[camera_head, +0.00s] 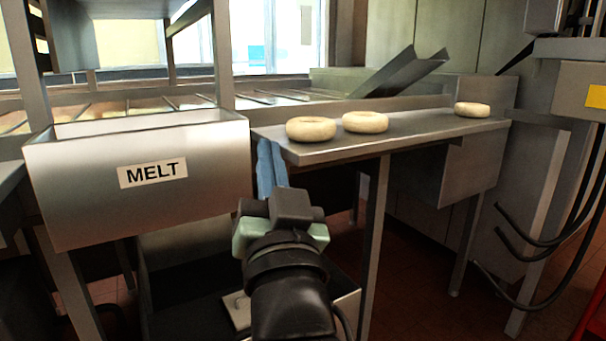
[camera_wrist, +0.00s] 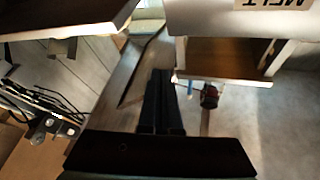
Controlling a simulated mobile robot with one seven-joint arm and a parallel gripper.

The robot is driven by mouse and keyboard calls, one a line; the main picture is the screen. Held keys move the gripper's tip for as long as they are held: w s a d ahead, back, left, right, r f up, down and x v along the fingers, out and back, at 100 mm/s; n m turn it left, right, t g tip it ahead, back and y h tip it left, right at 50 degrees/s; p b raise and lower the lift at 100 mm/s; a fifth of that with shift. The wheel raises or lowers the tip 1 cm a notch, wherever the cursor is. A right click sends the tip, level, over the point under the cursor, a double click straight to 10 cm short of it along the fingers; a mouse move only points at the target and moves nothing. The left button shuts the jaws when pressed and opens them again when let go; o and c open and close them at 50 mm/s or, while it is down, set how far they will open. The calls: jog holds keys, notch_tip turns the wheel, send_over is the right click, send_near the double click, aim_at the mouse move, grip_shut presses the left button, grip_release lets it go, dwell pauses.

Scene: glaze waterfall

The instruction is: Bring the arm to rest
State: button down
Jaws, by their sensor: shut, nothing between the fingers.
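My gripper (camera_head: 268,165) is in the middle of the head view, its blue fingers pointing away from me. The fingers are together and hold nothing. They stand in front of the gap between the MELT bin and the metal shelf, and I cannot tell whether they touch either. In the wrist view the closed fingers of my gripper (camera_wrist: 161,95) point up the picture, dark and side by side.
A steel bin labelled MELT (camera_head: 85,195) is left of my gripper. A metal shelf (camera_head: 420,128) on legs is to the right, bearing three pale rings (camera_head: 311,129). A sloped metal chute (camera_head: 402,72) stands behind. Black cables (camera_head: 530,240) hang at the right.

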jog(key=s+d+r+n+t+h+p, duration=0.1)
jog(key=s+d+r+t+h+p, duration=0.15)
jog(key=s+r, duration=0.6)
jog(key=s+d+r+t+h+p, duration=0.1)
jog(key=s+d+r+t+h, duration=0.15)
jog(key=s+r, duration=0.65)
notch_tip(320, 180, up, 37)
jog(key=w+a+p, duration=0.1)
jog(key=w+p, duration=0.1)
jog(key=p, duration=3.5)
jog(key=shift+w+a+r+y, duration=0.15)
jog(key=shift+w+r+y, duration=0.05)
jog(key=shift+y, duration=0.1)
